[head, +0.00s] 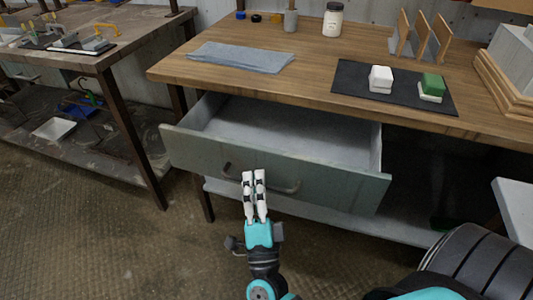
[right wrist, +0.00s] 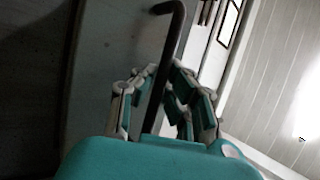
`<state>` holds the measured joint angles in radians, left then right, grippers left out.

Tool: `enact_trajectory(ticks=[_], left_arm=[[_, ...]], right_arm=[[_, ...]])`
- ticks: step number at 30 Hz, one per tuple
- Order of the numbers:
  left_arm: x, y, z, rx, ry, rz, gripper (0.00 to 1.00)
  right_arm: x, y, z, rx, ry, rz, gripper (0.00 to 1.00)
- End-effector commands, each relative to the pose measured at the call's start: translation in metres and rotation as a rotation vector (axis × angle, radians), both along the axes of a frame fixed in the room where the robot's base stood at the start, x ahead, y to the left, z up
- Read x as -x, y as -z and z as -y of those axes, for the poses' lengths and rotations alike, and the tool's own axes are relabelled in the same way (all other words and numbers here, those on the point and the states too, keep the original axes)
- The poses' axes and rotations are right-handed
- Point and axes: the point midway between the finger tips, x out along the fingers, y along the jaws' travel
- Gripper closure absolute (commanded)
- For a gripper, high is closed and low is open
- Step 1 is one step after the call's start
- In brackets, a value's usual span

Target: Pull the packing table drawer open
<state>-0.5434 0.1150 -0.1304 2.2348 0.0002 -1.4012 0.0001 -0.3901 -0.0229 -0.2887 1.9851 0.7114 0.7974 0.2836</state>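The drawer (head: 280,168) of the wooden-topped packing table (head: 300,85) stands well open, its grey inside empty. Its dark bar handle (head: 286,187) is on the front panel. My right gripper (head: 254,174) is at the handle, its white-tipped fingers crossing the bar. In the right wrist view the handle (right wrist: 170,45) passes between the curled fingers of the gripper (right wrist: 162,82), which look closed around it. The fingers hide part of the bar in the head view. My left gripper is not in view.
On the tabletop are a folded blue cloth (head: 240,57), a dark mat (head: 350,79) with a white block and a green-and-white block, a jar (head: 333,20) and upright wooden dividers (head: 421,35). A second workbench (head: 120,50) stands at left. Floor in front is clear.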

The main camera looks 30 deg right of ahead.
Motion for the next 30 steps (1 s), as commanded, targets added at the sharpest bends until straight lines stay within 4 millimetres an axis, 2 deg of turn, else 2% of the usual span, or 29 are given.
enact_trajectory(ticks=[3,9,24,25,27,28,30], left_arm=[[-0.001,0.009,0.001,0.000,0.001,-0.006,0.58],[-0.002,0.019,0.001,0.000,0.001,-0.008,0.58],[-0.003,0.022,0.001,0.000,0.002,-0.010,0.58],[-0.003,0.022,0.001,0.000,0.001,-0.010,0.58],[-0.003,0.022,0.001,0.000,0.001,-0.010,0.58],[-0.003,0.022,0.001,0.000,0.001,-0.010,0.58],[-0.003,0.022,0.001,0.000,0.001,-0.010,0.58]], right_arm=[[0.017,0.003,-0.019,0.001,0.001,-0.010,1.00],[0.033,0.003,-0.038,0.004,0.002,-0.008,1.00],[0.038,0.004,-0.044,0.004,0.001,-0.009,1.00],[0.038,0.004,-0.044,0.003,0.001,-0.009,0.92],[0.038,0.004,-0.044,0.003,0.001,-0.009,0.82],[0.038,0.004,-0.044,0.003,0.000,-0.008,0.79],[0.038,0.003,-0.044,0.002,0.000,-0.006,0.79]])
